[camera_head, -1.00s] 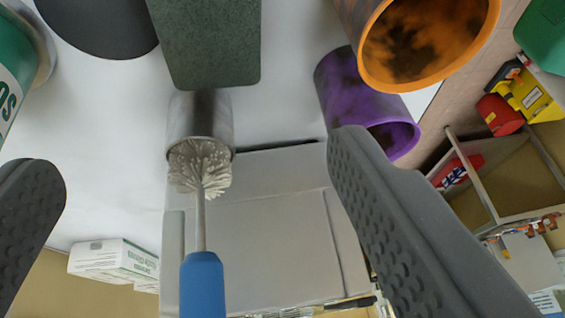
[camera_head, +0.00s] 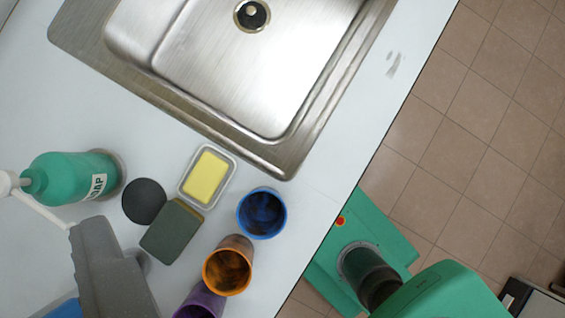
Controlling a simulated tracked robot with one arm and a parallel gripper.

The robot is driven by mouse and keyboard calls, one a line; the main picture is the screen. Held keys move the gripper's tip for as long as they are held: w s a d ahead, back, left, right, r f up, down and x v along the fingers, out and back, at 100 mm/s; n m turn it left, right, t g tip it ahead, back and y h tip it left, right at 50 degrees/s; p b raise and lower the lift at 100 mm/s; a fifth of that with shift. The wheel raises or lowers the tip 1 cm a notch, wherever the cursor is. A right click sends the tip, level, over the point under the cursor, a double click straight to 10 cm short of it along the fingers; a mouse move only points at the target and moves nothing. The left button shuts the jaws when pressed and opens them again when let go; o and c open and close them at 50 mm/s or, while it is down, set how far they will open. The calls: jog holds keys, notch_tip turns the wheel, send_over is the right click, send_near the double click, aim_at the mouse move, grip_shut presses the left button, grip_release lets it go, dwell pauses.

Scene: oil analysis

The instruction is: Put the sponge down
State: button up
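A dark green block (camera_head: 172,232) with a thin yellowish edge, which looks like a sponge with its scouring side up, lies on the white counter. A yellow block (camera_head: 206,178), which may be soap or a second sponge, lies in a small grey dish (camera_head: 183,190) just above it. Part of my gripper (camera_head: 100,260), one grey finger, shows at the lower left, below and left of the green block in the picture. Nothing shows held against it. The other finger is not visible, so I cannot tell the opening.
A steel sink (camera_head: 225,70) fills the top. A green soap bottle (camera_head: 72,177) and a black round thing (camera_head: 144,201) are at left. Blue (camera_head: 262,213), orange (camera_head: 228,266) and purple (camera_head: 200,302) cups line the counter's right side. Tiled floor (camera_head: 470,150) lies beyond the edge.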

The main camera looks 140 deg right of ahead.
jog(key=s+d+r+n+t+h, duration=0.1)
jog(key=s+d+r+n+t, duration=0.1)
jog(key=s+r, duration=0.3)
jog(key=s+d+r+n+t+h, duration=0.1)
jog(key=s+d+r+n+t, duration=0.2)
jog(key=r, duration=0.9)
jog(key=shift+s+r+n+t+h, duration=0.15)
jog(key=shift+s+n+t+h, duration=0.25)
jog(key=shift+s+n+t, duration=0.5)
jog(key=shift+s, duration=0.15)
jog(key=shift+c, duration=0.3)
